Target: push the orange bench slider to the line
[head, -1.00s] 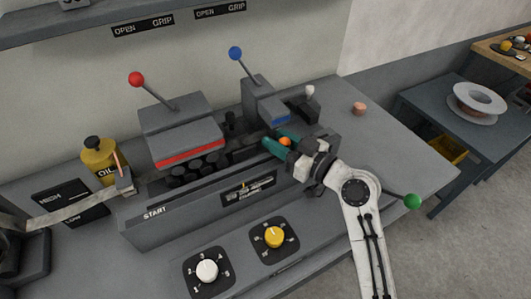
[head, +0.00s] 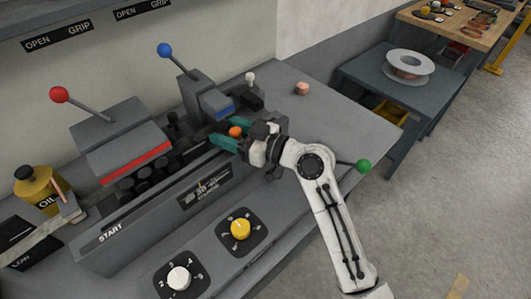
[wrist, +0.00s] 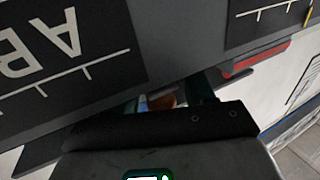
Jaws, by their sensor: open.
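The orange slider knob (head: 236,132) shows as a small round ball on the grey bench rail, just in front of the blue-marked block. My gripper (head: 222,138) is at the knob, with its teal fingers apart and the knob between or just above them; contact cannot be told. In the wrist view, a bit of orange (wrist: 163,101) shows past the dark gripper body. A dark scale plate (head: 204,187) with a small yellow mark is on the rail's front face. The slider's body is mostly hidden by my gripper.
A red-marked block (head: 125,150) with a red-knobbed lever stands left along the rail. A blue-knobbed lever (head: 166,51) rises behind. Two dials, one yellow (head: 240,229) and one white (head: 178,279), sit in front. A green-knobbed lever (head: 363,167) is right of my arm.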

